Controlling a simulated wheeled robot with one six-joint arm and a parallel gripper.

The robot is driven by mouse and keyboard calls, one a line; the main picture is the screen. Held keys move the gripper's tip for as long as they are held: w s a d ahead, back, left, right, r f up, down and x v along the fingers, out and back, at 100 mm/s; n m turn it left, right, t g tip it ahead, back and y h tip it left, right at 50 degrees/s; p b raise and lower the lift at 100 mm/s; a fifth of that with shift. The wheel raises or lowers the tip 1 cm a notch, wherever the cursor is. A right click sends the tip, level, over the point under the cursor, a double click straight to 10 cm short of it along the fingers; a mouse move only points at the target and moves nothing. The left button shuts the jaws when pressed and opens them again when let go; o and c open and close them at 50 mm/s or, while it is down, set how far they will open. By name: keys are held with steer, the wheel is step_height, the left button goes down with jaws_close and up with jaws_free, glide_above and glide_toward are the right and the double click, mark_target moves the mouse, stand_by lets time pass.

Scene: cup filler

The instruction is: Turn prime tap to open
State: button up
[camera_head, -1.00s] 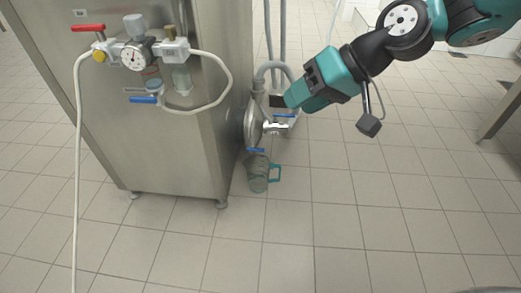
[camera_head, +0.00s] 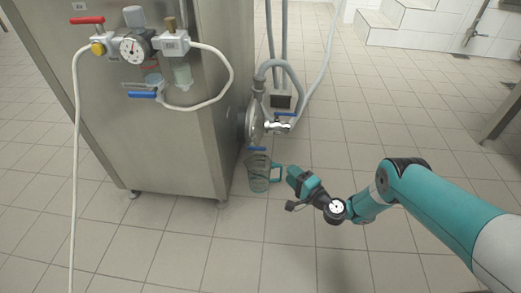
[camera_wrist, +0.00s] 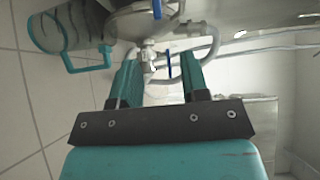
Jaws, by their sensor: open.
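A pump (camera_head: 252,122) on the machine's right side carries small taps with blue handles. One blue handle (camera_head: 257,149) is low, above the jug; another (camera_head: 286,114) sits on the pipe fitting to the right. I cannot tell which is the prime tap. In the wrist view, one blue handle (camera_wrist: 168,63) shows between and beyond my fingers, and another (camera_wrist: 157,9) is at the top edge. My gripper (camera_head: 291,174) is open and empty, right of the jug and below the taps, apart from both handles. Its two teal fingers (camera_wrist: 159,75) show in the wrist view.
A clear jug (camera_head: 259,173) with a teal handle hangs or stands under the pump, close left of my gripper; it also shows in the wrist view (camera_wrist: 62,32). A gauge (camera_head: 133,47), a red handle and a white hose are on the machine's front. The tiled floor is clear.

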mark_target(262, 150)
steer(key=b+x, duration=1)
steer(key=b, duration=0.1)
steer(key=f+b+x, duration=0.1)
steer(key=b+x, duration=0.4)
steer(key=x, duration=0.1)
steer(key=shift+w, duration=0.1)
steer(key=shift+w+a+r, duration=0.15)
steer(key=shift+w+a, duration=0.1)
steer(key=shift+w, duration=0.1)
steer(key=shift+c, duration=0.2)
jaws_close()
